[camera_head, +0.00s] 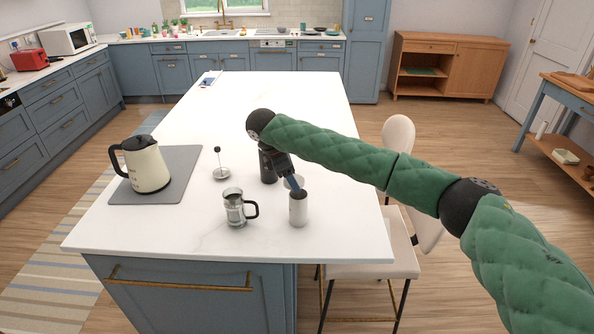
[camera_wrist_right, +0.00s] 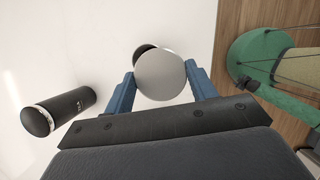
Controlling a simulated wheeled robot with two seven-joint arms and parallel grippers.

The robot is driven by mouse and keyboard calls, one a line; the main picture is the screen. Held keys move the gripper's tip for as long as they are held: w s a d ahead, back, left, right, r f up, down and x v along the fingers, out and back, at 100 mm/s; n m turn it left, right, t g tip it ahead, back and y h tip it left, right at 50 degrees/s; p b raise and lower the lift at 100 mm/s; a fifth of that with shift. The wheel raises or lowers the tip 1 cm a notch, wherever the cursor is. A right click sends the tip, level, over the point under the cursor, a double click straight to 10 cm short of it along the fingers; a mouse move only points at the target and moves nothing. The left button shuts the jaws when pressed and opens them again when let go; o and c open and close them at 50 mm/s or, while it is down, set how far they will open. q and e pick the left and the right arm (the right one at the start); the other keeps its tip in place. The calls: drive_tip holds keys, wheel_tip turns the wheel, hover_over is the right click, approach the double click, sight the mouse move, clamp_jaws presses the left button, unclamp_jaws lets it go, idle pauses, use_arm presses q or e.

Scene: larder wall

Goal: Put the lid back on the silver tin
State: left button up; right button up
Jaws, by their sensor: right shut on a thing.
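The silver tin (camera_head: 298,210) is a pale grey cylinder standing upright near the front right edge of the island, its dark open top showing. My right gripper (camera_head: 292,184) is just above and behind the tin's mouth, shut on a round grey lid (camera_head: 291,181). In the right wrist view the lid (camera_wrist_right: 162,77) is a plain disc between the two blue fingers of the gripper (camera_wrist_right: 163,82). Behind it, part of a dark-topped round thing (camera_wrist_right: 143,50) shows, probably the tin, mostly hidden by the lid. My left gripper is not in view.
A glass press jug (camera_head: 234,209) stands left of the tin, its plunger lid (camera_head: 221,172) behind it. A black cylinder (camera_head: 268,166) stands behind my gripper. A cream kettle (camera_head: 147,166) is on a grey mat (camera_head: 183,180). The island's back half (camera_head: 240,100) is mostly clear.

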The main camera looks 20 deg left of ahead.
drive_tip(key=shift+w+d+n, duration=0.1)
drive_tip(key=shift+w+n, duration=0.35)
drive_tip(key=shift+n, duration=0.45)
drive_tip(key=n, duration=0.1)
drive_tip(key=w+n+t+y, duration=0.1)
drive_tip(key=n, duration=0.1)
drive_tip(key=shift+w+d, duration=0.1)
drive_tip(key=shift+d, duration=0.1)
drive_tip(key=n, duration=0.1)
drive_tip(key=n+y, duration=0.1)
drive_tip(key=n, duration=0.1)
drive_tip(key=shift+w+d+r+t, duration=0.1)
drive_tip(key=shift+w+t, duration=0.15)
drive_tip(key=shift+t, duration=0.15)
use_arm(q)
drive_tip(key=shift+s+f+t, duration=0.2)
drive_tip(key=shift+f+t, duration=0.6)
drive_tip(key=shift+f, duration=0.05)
use_arm(e)
drive_tip(key=shift+r+n+y, duration=0.15)
drive_tip(key=shift+n+y, duration=0.45)
drive_tip(key=shift+n, duration=0.5)
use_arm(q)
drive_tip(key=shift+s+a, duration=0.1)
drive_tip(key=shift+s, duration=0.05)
use_arm(e)
drive_tip(key=shift+w, duration=0.1)
